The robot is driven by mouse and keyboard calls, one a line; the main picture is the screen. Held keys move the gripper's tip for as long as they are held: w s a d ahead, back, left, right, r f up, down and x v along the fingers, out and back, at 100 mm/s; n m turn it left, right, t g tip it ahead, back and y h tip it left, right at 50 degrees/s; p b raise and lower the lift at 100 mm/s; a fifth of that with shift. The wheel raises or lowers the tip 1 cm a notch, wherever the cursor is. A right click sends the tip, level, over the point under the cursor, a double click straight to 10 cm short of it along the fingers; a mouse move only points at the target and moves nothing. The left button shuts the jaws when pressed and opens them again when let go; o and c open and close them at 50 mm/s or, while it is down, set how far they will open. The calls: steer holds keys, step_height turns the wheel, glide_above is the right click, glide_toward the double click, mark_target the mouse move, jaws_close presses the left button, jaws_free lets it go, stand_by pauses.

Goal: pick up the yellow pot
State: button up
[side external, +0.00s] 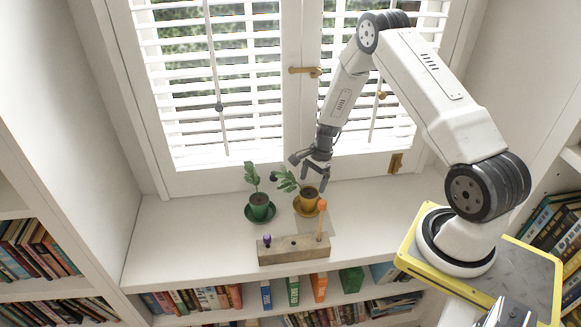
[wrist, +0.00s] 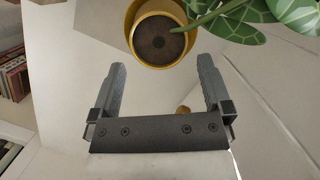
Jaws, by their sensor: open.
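The yellow pot (side external: 308,202), holding dark soil and a leafy plant, stands upright on a yellow saucer (side external: 297,211) on the white window ledge. My gripper (side external: 317,182) is just above and slightly right of the pot in the side view, pointing down. In the wrist view the pot (wrist: 157,40) lies at the top of the picture, beyond the spread fingertips (wrist: 161,63). The gripper is open and empty, and the pot is not between its fingers. Part of the pot's rim and plant is close to the gripper in the side view.
A green pot (side external: 260,206) with a plant stands left of the yellow one. A wooden block (side external: 292,250) with a purple knob (side external: 267,239) and an orange-topped stick (side external: 321,220) is in front. Slatted shutters (side external: 210,90) rise behind. The ledge's left side is clear.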

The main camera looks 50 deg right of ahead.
mark_target(309, 193)
steer(key=shift+f, duration=0.2)
steer(key=shift+x, duration=2.55)
steer(key=shift+a, duration=0.15)
steer(key=shift+r, duration=0.1)
jaws_close()
steer(key=shift+r, duration=0.1)
